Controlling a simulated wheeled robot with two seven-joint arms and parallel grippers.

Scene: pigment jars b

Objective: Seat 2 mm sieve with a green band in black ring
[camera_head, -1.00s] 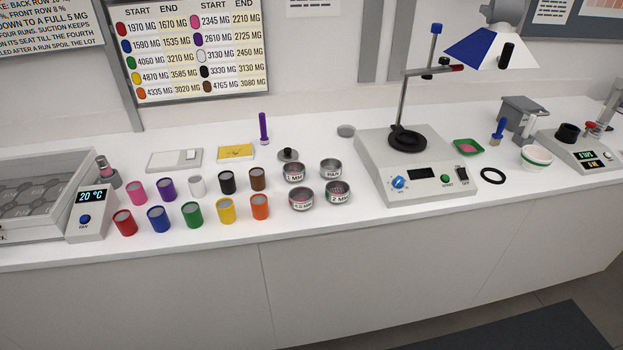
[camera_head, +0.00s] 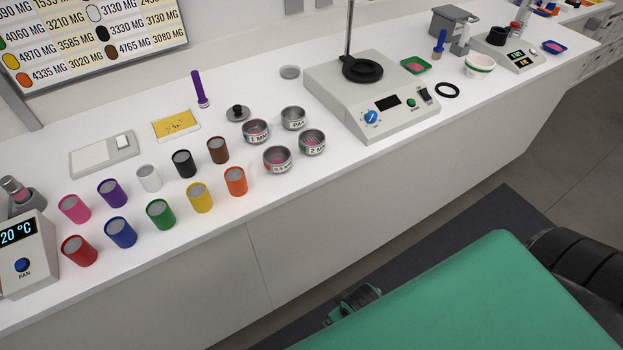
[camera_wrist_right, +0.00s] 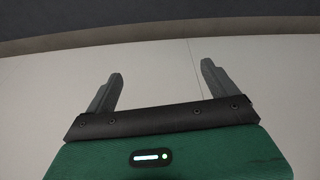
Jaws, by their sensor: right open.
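The 2 mm sieve (camera_head: 312,143) is a small round metal pan with a "2 MM" label and some green on its side. It stands upright in a cluster of similar pans on the white bench. My right gripper (camera_wrist_right: 160,72) is open and empty in the right wrist view, facing a plain pale surface, away from the sieve. My left gripper is not in view.
Beside the sieve stand the 1 mm sieve (camera_head: 255,131), the 0.5 mm sieve (camera_head: 277,160), the pan (camera_head: 293,118) and a dark-knobbed lid (camera_head: 237,113). Several coloured jars stand to the left. The grey shaker (camera_head: 398,110) stands to the right. My green arm covers the lower right.

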